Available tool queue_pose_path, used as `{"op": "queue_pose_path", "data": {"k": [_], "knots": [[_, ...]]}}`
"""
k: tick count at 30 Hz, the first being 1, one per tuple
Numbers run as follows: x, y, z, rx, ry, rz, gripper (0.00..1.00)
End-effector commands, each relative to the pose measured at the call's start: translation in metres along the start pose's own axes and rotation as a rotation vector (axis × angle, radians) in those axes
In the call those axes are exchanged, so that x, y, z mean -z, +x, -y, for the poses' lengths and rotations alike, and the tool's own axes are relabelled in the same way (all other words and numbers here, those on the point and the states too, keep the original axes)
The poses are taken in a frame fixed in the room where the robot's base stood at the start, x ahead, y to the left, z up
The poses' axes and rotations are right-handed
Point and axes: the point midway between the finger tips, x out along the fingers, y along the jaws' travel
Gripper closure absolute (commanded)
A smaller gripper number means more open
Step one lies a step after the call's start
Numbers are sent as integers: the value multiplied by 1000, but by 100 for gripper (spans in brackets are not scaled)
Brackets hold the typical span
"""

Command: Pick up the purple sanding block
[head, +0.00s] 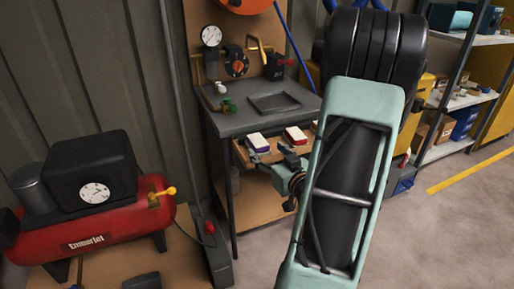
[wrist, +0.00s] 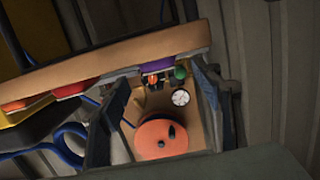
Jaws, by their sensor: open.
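The purple sanding block (head: 257,142), with a pale top, sits at the left end of a wooden shelf (head: 240,154) below the grey bench top in the head view. In the wrist view, which looks turned over, the purple block (wrist: 170,45) shows at the edge of the wooden board (wrist: 110,64). My gripper (head: 273,158) is just in front of the shelf, close to the block. Its fingers (wrist: 160,78) are spread with nothing between them, and the block appears beyond the fingertips. I cannot tell the exact gap.
A red block (head: 296,135) sits right of the purple one; it also shows in the wrist view (wrist: 75,88). The grey bench top (head: 255,122) with a tray (head: 274,102) overhangs the shelf. A red compressor (head: 85,218) stands at left. Floor at lower right is clear.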

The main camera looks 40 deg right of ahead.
Motion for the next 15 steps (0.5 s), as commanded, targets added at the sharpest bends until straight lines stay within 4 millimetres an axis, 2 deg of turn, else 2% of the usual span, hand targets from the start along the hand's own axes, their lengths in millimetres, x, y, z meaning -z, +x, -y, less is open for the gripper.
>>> {"op": "queue_pose_path", "data": {"k": [3, 10, 15], "knots": [[-1, 19, 0, 2, -2, -1, 40], [0, 37, -1, -1, -2, 0, 40], [3, 63, 0, 1, -3, -1, 40]]}}
